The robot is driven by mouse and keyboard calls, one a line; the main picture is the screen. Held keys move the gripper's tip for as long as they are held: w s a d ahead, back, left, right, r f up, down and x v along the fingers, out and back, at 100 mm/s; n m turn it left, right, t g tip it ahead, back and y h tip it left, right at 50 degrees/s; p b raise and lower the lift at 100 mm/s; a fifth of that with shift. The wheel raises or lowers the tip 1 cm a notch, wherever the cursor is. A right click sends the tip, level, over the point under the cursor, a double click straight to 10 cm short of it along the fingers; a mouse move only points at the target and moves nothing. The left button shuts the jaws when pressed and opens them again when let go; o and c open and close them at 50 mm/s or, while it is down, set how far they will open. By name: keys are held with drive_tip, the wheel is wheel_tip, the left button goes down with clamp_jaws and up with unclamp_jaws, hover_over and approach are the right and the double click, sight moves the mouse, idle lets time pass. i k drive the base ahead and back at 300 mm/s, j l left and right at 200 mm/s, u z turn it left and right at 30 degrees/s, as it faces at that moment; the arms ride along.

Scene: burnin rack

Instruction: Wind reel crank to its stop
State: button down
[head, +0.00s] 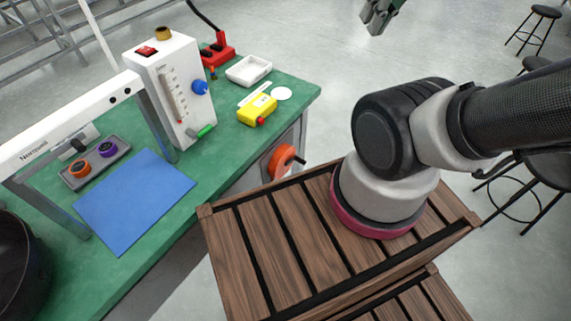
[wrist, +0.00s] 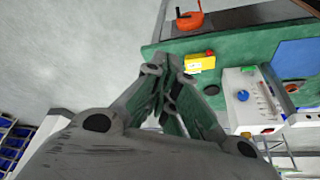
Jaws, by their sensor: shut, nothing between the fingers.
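The orange reel (head: 280,161) is mounted on the side of the grey cabinet under the green bench. A dark crank handle sticks out to its right. The reel also shows at the top of the wrist view (wrist: 188,21), with a dark knob at its upper part. My gripper (head: 378,18) is at the top edge of the head view, far from the reel and out over the floor. In the wrist view my gripper (wrist: 170,68) has its fingertips together, empty and not touching the reel.
The green bench (head: 225,145) holds a white panel box (head: 178,75) with a blue knob, a yellow device (head: 256,109), a white tray (head: 248,69), a blue mat (head: 130,205) and a grey tray (head: 75,178). Stools (head: 545,12) stand at the right. Floor beyond the bench is open.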

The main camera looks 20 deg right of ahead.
sight(280, 163)
drive_tip(key=k+j+z, duration=0.1)
drive_tip(key=k+j, duration=0.2)
drive_tip(key=j, duration=0.2)
drive_tip(key=k+j+z, duration=0.1)
drive_tip(key=k+j, duration=0.2)
drive_tip(key=j, duration=0.2)
